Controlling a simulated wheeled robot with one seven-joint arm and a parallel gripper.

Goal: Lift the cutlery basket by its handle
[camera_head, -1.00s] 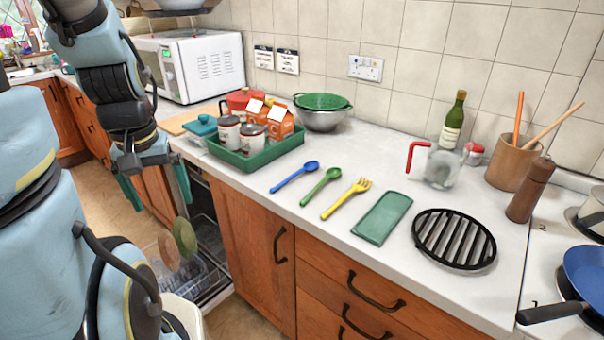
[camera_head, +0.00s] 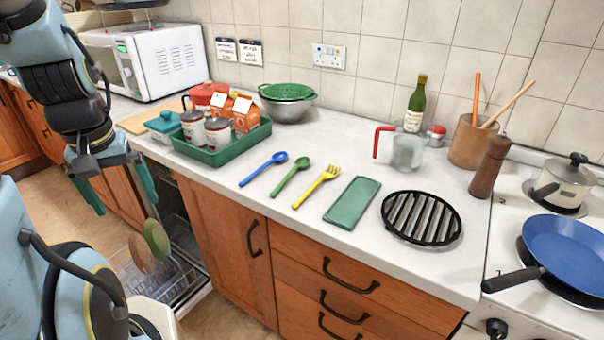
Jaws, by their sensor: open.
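I cannot make out a cutlery basket or its handle in this view. The dishwasher (camera_head: 207,290) stands open below the counter at the left, with a rack (camera_head: 172,283) pulled out that holds a green plate (camera_head: 157,240) and a tan plate (camera_head: 141,254). My gripper (camera_head: 128,207) points down with its two teal fingers spread apart and nothing between them. In the picture it is above and left of the plates. My own arm and body cover the lower left, so part of the rack area is hidden.
The counter (camera_head: 300,235) holds a green tray (camera_head: 222,158) with cans and cartons, blue, green and yellow utensils, a green cloth-like slab (camera_head: 352,202), and a black grate (camera_head: 422,217). A blue pan (camera_head: 570,250) is on the hob. A white object (camera_head: 158,315) shows low at the left.

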